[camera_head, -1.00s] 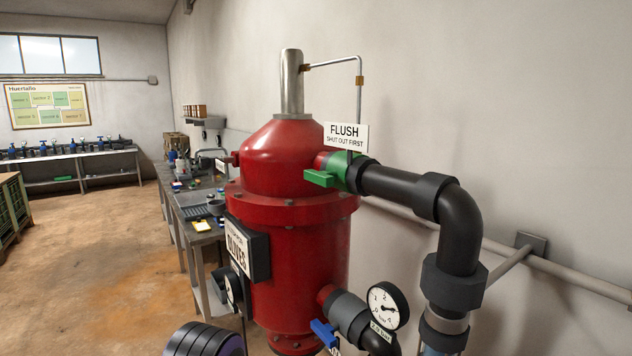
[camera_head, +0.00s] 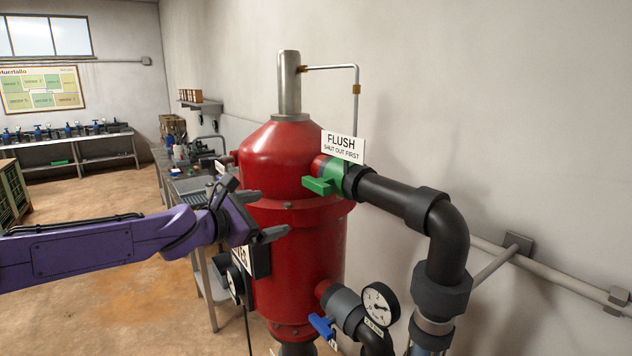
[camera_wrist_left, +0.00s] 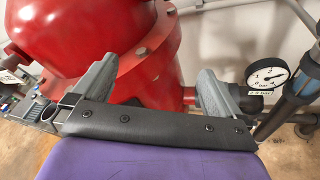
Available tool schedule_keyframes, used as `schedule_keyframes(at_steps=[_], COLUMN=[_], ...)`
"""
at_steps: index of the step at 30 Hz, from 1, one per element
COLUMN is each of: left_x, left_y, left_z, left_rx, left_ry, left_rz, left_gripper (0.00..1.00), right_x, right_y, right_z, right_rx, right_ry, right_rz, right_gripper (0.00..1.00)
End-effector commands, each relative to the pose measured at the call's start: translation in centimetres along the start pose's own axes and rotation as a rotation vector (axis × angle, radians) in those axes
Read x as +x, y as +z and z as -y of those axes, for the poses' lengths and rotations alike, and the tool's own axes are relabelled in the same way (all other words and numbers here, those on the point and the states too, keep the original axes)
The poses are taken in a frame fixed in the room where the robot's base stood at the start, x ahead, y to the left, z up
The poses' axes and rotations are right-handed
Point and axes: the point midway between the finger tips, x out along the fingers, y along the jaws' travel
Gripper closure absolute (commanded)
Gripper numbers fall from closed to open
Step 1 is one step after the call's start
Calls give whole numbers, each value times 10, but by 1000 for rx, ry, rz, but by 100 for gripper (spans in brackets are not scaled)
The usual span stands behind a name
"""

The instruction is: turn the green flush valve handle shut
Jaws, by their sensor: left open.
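The green flush valve handle (camera_head: 318,186) sticks out to the left of the green valve on the pipe at the upper right of the red tank (camera_head: 290,165). A white FLUSH sign (camera_head: 342,146) stands above it. My left gripper (camera_head: 254,208) is open and empty in front of the tank, left of and below the handle, apart from it. In the left wrist view the spread fingers (camera_wrist_left: 156,80) point toward the red tank, with nothing between them but the tank behind. The green handle does not show there. My right gripper is not in view.
A black pipe (camera_head: 395,195) runs right from the valve and bends down. A lower blue handle (camera_head: 321,325) and a pressure gauge (camera_head: 380,303) sit below. A workbench (camera_head: 190,185) stands behind on the left.

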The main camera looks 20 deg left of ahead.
Motion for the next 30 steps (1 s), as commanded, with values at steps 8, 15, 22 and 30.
schedule_keyframes(at_steps=[8,15,22,30], left_x=[-17,18,63,82], left_y=[65,75,92,97], left_z=[2,9,17,20], left_rx=[-442,-463,-463,-465], left_ry=[-238,-244,-243,-241], left_rz=[286,277,276,278], left_gripper=[0,0,0,0], right_x=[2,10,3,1], right_y=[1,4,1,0], right_z=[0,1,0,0], right_rx=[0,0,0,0], right_ry=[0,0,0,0], right_rz=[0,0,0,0], right_gripper=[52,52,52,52])
